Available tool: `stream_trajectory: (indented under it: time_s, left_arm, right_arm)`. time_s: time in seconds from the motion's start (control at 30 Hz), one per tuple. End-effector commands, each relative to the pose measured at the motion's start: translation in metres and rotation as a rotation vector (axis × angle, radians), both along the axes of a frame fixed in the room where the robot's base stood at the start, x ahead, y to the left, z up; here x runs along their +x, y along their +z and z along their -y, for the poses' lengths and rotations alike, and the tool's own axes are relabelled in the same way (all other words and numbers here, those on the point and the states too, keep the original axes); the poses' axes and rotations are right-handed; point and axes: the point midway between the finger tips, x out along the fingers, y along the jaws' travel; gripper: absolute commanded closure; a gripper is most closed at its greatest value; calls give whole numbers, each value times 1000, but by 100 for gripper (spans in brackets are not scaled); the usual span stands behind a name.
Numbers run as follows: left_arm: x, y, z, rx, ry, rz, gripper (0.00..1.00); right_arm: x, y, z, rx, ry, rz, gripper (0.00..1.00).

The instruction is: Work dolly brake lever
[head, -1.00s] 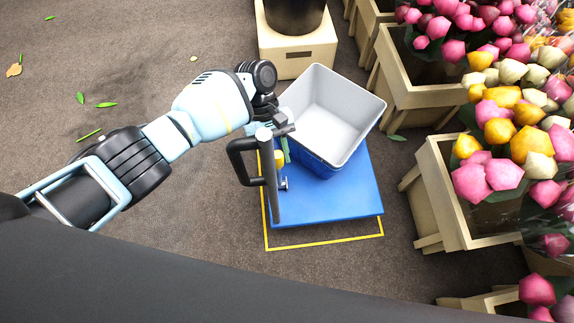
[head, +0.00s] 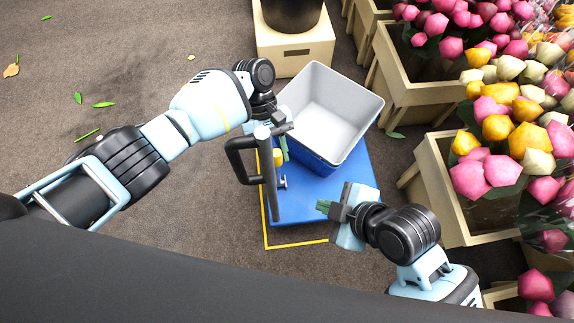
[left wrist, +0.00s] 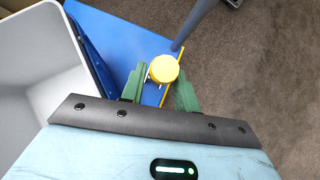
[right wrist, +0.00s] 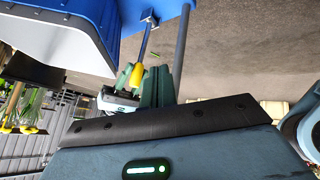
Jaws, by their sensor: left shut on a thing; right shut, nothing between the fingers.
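The blue dolly (head: 352,170) stands on the floor with a dark upright handle (head: 270,185) at its left end. The brake lever's yellow knob (head: 278,156) is beside the handle post; in the left wrist view the knob (left wrist: 163,69) sits between the green fingers. My left gripper (head: 283,146) is shut on this knob. The right wrist view shows the lever as a thin rod with a yellow end (right wrist: 137,76). My right gripper (head: 322,206) is shut and empty, over the dolly's near right part, apart from the lever.
A grey-white bin with blue lower sides (head: 335,105) stands on the dolly. Yellow floor tape (head: 300,243) edges the dolly. Wooden flower crates (head: 432,165) stand close on the right, a wooden box (head: 292,45) behind. The floor at left is open, with scattered leaves.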

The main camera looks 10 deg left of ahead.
Motion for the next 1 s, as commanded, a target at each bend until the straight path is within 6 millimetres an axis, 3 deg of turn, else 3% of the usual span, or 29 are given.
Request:
stream_trajectory:
  time_s: [0.2,0.5,0.77,1.0]
  left_arm:
    - [-3,-6,0,3,1,-3,100]
    - [-3,-6,0,3,1,-3,100]
    - [-3,-6,0,3,1,-3,100]
    - [-3,-6,0,3,1,-3,100]
  right_arm:
    - [19,32,-17,-73,243,97,100]
    - [24,45,-22,-115,361,138,100]
    - [26,37,-28,-111,361,134,100]
    - [34,7,-49,-111,360,132,100]
